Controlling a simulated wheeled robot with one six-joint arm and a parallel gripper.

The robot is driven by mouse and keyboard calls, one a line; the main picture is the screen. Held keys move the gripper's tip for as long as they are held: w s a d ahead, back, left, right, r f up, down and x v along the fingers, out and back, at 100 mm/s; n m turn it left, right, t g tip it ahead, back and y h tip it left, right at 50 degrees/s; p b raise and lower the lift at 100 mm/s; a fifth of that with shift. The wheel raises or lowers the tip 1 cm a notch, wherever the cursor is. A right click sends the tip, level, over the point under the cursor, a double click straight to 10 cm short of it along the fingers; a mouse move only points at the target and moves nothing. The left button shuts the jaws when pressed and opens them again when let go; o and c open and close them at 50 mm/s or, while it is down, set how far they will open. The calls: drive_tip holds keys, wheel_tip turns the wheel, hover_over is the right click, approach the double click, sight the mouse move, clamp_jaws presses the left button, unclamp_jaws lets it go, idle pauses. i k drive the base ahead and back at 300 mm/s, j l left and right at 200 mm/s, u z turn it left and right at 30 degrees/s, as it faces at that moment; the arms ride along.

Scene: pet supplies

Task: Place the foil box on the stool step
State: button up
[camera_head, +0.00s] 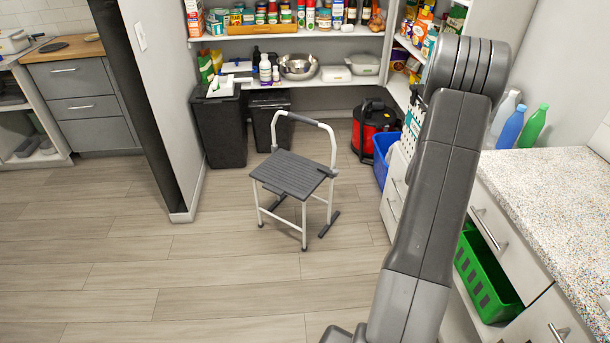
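The step stool stands on the floor near the middle, with a dark ribbed step (292,174), a white tube frame and a raised back rail. The top of the step looks bare. I cannot make out a foil box for certain. A white and teal patterned item (413,122) shows partly behind my arm, and I cannot tell what it is. My grey arm rises on the right side of the view, and my gripper is not visible.
Black bins (220,132), a red and black vacuum (372,126) and a blue bin (384,152) stand behind the stool. Packed shelves (350,33) line the back. A speckled counter (560,190) and a green basket (486,275) are at right. Floor in front is clear.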

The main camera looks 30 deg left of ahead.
sight(288, 173)
drive_tip(key=i+u, duration=0.1)
drive_tip(key=u, duration=0.4)
drive_tip(key=i+j+u, duration=0.1)
drive_tip(key=u, duration=0.35)
drive_tip(key=i+u, duration=0.1)
drive_tip(key=u, duration=0.4)
drive_tip(key=i+l+u, duration=0.45)
drive_tip(key=i, duration=0.2)
drive_tip(key=i+l+u, duration=0.5)
drive_tip(key=i+l, duration=0.45)
drive_tip(key=i, duration=0.1)
